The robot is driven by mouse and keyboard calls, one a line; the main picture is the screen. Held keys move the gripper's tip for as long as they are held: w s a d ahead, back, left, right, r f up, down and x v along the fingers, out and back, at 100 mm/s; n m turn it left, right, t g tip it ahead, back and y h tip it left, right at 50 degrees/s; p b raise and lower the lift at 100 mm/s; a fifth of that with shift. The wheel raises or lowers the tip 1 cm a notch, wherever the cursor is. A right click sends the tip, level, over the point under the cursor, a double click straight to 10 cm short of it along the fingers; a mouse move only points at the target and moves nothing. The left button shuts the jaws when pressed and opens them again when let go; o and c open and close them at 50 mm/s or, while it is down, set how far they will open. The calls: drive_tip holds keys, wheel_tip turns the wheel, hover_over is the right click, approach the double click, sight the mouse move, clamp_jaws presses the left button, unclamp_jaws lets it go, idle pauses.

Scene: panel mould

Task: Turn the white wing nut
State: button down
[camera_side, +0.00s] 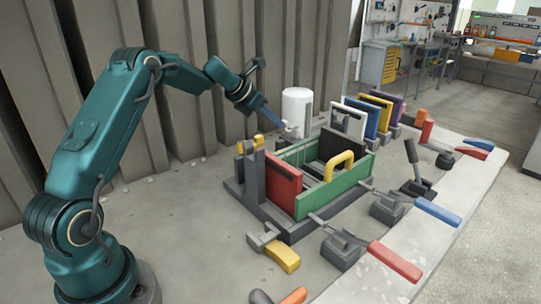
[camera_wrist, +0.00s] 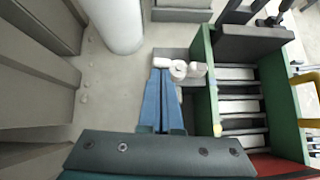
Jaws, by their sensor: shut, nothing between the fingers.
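The white wing nut (camera_wrist: 179,69) sits beside the green wall of the mould, with a round hub and a wing to each side. It is small in the side view (camera_side: 292,131), at the far left corner of the mould. My gripper (camera_wrist: 162,72) has long blue fingers that lie together and hold nothing. The fingertips are at the near side of the left wing, left of the hub; I cannot tell whether they touch it. In the side view my gripper (camera_side: 281,124) reaches down to the nut from the left.
The mould has a green wall (camera_side: 332,187), a red panel (camera_side: 283,183) and a yellow handle (camera_side: 340,160). A white cylinder (camera_side: 297,106) stands just behind the nut. Coloured panels (camera_side: 378,115) stand in a row behind. Clamps with red and blue handles (camera_side: 395,262) line the front. Floor left of the mould is clear.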

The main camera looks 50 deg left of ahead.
drive_tip(key=shift+w+a, duration=0.35)
drive_tip(key=shift+w, duration=0.5)
drive_tip(key=shift+w+a, duration=0.3)
drive_tip(key=shift+w, duration=0.65)
drive_tip(key=shift+d, duration=0.15)
idle(0.6)
